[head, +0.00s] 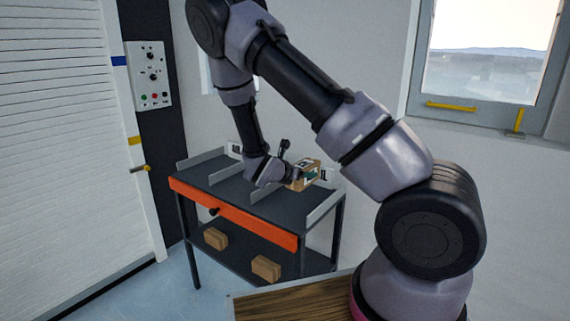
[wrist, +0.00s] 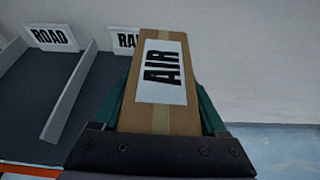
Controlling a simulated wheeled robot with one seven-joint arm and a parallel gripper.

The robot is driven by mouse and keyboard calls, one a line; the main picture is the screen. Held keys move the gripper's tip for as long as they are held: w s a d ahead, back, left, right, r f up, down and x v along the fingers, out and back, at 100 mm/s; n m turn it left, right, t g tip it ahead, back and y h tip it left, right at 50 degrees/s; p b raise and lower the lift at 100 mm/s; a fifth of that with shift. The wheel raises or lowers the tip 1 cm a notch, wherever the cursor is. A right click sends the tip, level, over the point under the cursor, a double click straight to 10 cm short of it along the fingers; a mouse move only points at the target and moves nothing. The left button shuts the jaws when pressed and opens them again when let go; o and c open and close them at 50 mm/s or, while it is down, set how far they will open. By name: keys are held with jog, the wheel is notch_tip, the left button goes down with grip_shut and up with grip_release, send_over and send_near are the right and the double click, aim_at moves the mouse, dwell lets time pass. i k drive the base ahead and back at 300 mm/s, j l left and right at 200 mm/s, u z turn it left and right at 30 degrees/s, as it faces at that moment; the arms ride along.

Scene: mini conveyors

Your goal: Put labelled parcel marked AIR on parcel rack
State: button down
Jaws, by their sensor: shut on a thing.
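The parcel marked AIR (wrist: 160,88) is a brown box with a white label and tape. It fills the middle of the wrist view. My gripper (wrist: 158,110) is shut on it, with a green finger along each side. In the head view the parcel (head: 305,172) is held by my gripper (head: 296,176) over the right end of the parcel rack (head: 216,180). The rack has a dark top with grey dividers and an orange front edge. I cannot tell whether the parcel touches the rack top.
Grey dividers (wrist: 68,92) separate the bays. Two brown boxes (head: 215,239) (head: 266,267) lie on the lower shelf. A white shutter door (head: 70,150) is at left and a wooden surface (head: 290,303) in front.

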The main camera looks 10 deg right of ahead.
aim_at(210, 173)
jog(key=i+j+z, duration=0.2)
jog(key=z, duration=0.15)
jog(key=i+j+z, duration=0.15)
jog(key=j+z, duration=0.2)
jog(key=i+j+z, duration=0.1)
jog(key=j+z, duration=0.25)
jog(key=j, duration=0.15)
jog(key=i+j, duration=0.1)
jog(key=j, duration=0.3)
jog(key=i+j, duration=0.1)
jog(key=j, duration=0.3)
jog(key=i+j, duration=0.1)
jog(key=j, duration=0.35)
jog(key=i+j, duration=0.1)
jog(key=j, duration=0.3)
jog(key=i+j, duration=0.1)
jog(key=j, duration=0.3)
